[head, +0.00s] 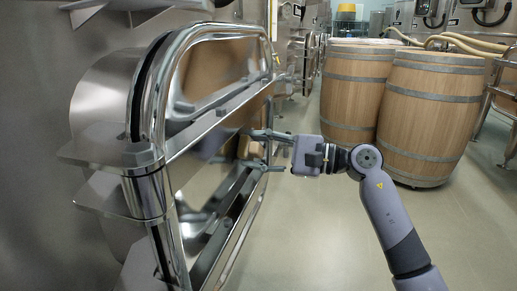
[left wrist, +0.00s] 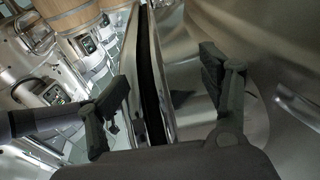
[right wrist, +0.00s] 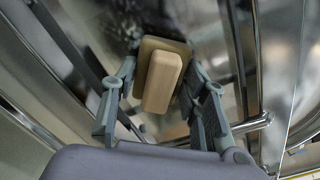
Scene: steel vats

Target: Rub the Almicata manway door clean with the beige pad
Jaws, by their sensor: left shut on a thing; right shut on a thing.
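The manway door (head: 193,125) stands swung open on the left in the head view, its shiny steel face towards the right. My right gripper (head: 262,150) is shut on the beige pad (head: 245,146) at the door's face. In the right wrist view the pad (right wrist: 163,80) sits between the two fingers, its far side against or very close to the steel; the contact is hidden. Dark blotches on the steel around it may be dirt or reflections.
Two wooden barrels (head: 432,110) (head: 352,90) stand at the right behind my right arm. A steel vat wall (head: 35,150) fills the left side. Crossbars and a frame run over the door's face beside the pad. The floor (head: 330,230) between door and barrels is clear.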

